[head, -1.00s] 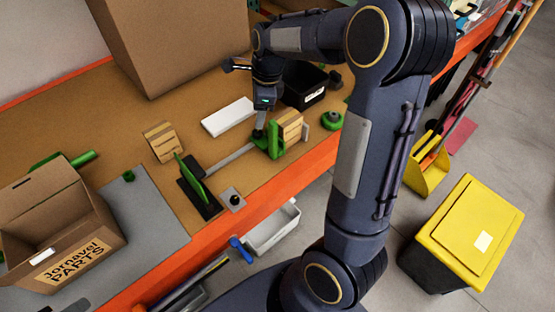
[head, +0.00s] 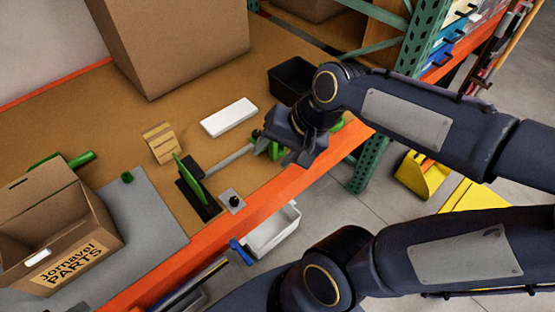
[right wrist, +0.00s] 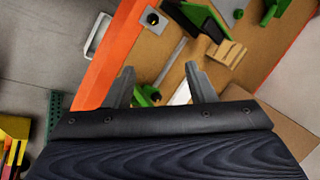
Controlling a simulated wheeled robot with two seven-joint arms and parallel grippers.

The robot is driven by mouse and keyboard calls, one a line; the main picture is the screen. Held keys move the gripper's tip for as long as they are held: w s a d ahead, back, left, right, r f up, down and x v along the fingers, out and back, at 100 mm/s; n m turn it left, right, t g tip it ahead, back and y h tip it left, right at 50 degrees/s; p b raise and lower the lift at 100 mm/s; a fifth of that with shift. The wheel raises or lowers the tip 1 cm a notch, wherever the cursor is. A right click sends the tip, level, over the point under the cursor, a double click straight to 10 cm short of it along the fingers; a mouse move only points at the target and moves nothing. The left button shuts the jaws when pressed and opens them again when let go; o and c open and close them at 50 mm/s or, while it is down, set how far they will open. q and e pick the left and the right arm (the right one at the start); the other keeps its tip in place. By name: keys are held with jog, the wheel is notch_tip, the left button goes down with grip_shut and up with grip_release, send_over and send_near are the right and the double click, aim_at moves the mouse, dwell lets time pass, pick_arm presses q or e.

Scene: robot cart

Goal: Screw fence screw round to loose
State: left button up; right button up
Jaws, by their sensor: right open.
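A grey rail (head: 230,159) runs along the bench from a black base with an upright green plate (head: 188,181) to a green clamp-like part (head: 272,150). My right gripper (head: 280,150) is open over that green part and hides most of it. In the right wrist view the open fingers (right wrist: 160,70) point towards the bench, with the rail (right wrist: 172,60) between them. The green part (right wrist: 146,96) shows beside the left finger, partly behind the gripper body. I cannot make out the fence screw itself, or whether a finger touches anything. My left gripper is out of view.
A black knob on a grey plate (head: 232,201) sits near the orange bench edge (head: 170,252). A slatted wooden block (head: 161,143), white box (head: 229,117) and black bin (head: 289,78) stand nearby. Cardboard boxes (head: 175,40) are behind. A green rack post (head: 368,165) is right.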

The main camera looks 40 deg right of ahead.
jog(key=shift+s+a+f+n, duration=0.1)
jog(key=shift+s+a+n, duration=0.15)
jog(key=shift+s+n, duration=0.3)
jog(key=shift+s+a+f+n, duration=0.1)
jog(key=shift+s+a+n, duration=0.15)
jog(key=shift+s+n, duration=0.25)
jog(key=n+g+h, duration=0.4)
jog(key=n, duration=0.5)
send_over(256, 132)
jog(key=shift+m, duration=0.25)
notch_tip(256, 132, down, 11)
jog(key=shift+r, duration=0.1)
jog(key=shift+f, duration=3.95)
jog(key=c, duration=1)
